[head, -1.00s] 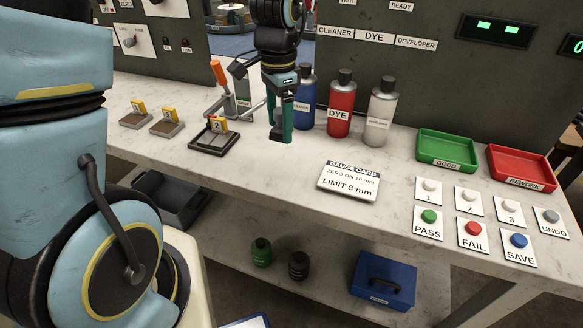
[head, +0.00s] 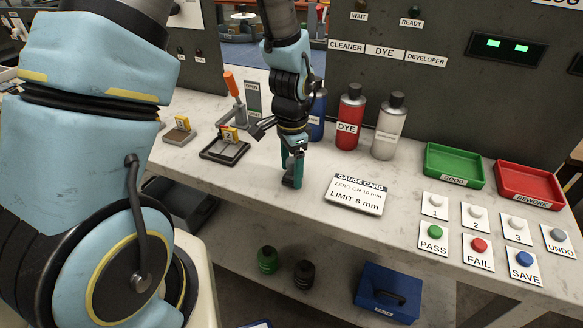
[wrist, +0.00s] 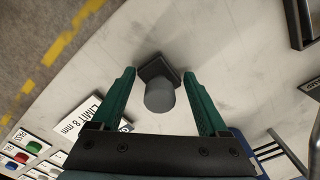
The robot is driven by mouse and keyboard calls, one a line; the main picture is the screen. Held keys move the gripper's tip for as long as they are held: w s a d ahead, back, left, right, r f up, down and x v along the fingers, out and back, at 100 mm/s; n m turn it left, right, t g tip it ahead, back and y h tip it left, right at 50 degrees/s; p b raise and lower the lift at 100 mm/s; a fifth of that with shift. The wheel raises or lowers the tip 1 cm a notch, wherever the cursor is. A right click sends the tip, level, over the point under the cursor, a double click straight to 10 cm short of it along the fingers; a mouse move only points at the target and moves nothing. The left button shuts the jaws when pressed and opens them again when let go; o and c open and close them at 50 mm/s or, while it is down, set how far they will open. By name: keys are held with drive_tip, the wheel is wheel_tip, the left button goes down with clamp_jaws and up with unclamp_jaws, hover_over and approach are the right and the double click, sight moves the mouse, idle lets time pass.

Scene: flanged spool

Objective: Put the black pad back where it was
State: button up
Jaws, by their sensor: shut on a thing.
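The black pad (wrist: 154,66) shows in the wrist view as a dark square piece with a grey round knob (wrist: 160,97), between my fingertips. My gripper (head: 291,181) is shut on it, with its green fingers pointing down near the front of the bench, left of the gauge card (head: 356,195). In the head view the pad is mostly hidden by the fingers. I cannot tell whether its underside touches the bench.
Blue, red (head: 349,118) and white (head: 388,128) bottles stand behind my gripper. An orange-handled clamp (head: 235,98) stands behind the tray. Green (head: 454,180) and red (head: 528,196) bins and several buttons are at right. The bench's front edge is close to my gripper.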

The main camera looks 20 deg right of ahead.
sight(292, 160)
drive_tip(key=shift+f, duration=0.2)
drive_tip(key=o, duration=1.2)
drive_tip(key=shift+r, duration=0.15)
wheel_tip(292, 160, up, 12)
drive_tip(key=b, duration=0.2)
drive_tip(key=shift+r+b, duration=0.1)
drive_tip(key=shift+b, duration=0.2)
drive_tip(key=w+a+n+t, duration=0.1)
drive_tip(key=a+n, duration=1.5)
drive_tip(key=a, duration=0.9)
drive_tip(key=shift+f+t, duration=0.25)
drive_tip(key=shift+t, duration=0.05)
drive_tip(key=shift+w+a, duration=0.1)
drive_tip(key=shift+w, duration=0.05)
